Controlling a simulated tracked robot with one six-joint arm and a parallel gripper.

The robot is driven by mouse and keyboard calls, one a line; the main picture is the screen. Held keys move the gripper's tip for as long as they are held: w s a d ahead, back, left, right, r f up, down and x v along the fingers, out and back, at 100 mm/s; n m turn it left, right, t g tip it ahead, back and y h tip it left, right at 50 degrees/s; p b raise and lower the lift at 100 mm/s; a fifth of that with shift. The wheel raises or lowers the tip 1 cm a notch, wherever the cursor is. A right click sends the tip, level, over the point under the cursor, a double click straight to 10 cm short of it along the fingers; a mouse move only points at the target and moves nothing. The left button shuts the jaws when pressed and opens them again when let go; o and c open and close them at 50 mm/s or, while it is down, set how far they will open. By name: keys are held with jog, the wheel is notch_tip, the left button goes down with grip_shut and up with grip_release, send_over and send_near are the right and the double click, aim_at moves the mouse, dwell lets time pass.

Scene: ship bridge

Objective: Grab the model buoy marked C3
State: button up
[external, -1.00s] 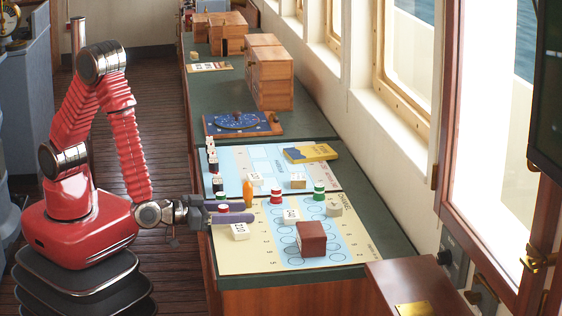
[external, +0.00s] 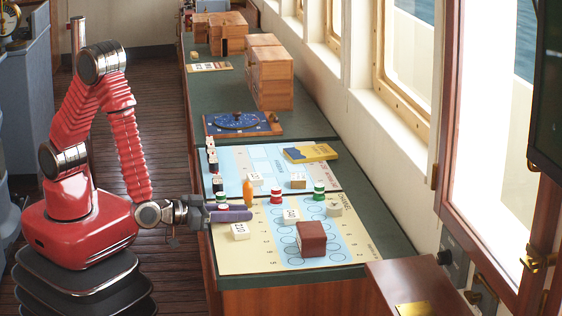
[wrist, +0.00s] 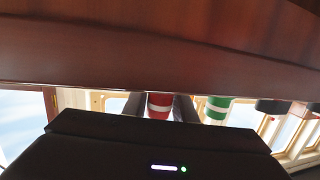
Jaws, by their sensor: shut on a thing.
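My gripper (external: 246,212) reaches over the left edge of the chart table. Its fingers are shut on a red buoy with a white band. In the wrist view the red buoy (wrist: 159,105) sits between the two dark fingers. I cannot read a C3 mark on any buoy. A green and white buoy (external: 222,197) stands just behind the fingers. Another red and white buoy (external: 276,196) and a green and white one (external: 319,190) stand farther right on the board.
An orange piece (external: 248,193) stands close behind my fingertips. A white block (external: 240,231) lies just in front of them, and a brown box (external: 311,238) stands front right. Several dark pieces (external: 217,184) line the left edge. A yellow book (external: 310,152) lies farther back.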

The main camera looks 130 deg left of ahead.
jog(key=shift+r, duration=0.1)
notch_tip(320, 180, up, 10)
dwell(0.7)
dwell(0.7)
